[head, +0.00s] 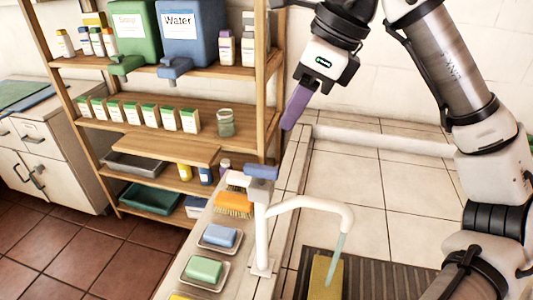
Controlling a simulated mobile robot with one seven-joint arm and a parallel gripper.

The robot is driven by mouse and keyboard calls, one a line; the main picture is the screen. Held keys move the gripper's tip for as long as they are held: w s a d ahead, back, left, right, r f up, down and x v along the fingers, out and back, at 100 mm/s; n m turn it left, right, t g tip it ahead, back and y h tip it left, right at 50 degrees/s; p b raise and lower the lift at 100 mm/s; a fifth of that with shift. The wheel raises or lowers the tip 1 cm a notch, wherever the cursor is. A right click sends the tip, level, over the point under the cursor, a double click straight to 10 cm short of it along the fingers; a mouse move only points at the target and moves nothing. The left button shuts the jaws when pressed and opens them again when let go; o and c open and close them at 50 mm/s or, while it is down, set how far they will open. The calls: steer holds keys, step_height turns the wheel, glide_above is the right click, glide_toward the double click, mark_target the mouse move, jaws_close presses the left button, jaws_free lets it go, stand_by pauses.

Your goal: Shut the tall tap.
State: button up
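The tall tap is a white upright pipe (262,235) on the narrow ledge, with a spout (318,203) bending right over the basin. A blue handle (262,172) sits on its top. A pale stream (340,248) runs down from the spout's end toward a yellow block (322,278) in the basin. My gripper (290,126) hangs above and a little right of the handle, apart from it, with its purple finger pointing down and left. Only one finger shape shows, so I cannot tell whether it is open or shut.
On the ledge left of the tap are an orange brush (236,206), a blue soap (220,236) and a green soap (203,269) on dishes. A wooden shelf (150,136) with jugs and bottles stands behind left. The tiled area (365,180) right of the tap is clear.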

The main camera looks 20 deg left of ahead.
mark_target(261, 166)
steer(key=p+x, duration=0.2)
steer(key=x, duration=1)
steer(key=shift+a+f+p, duration=0.15)
steer(key=shift+f+p, duration=0.15)
steer(key=shift+p, duration=0.1)
jaws_close()
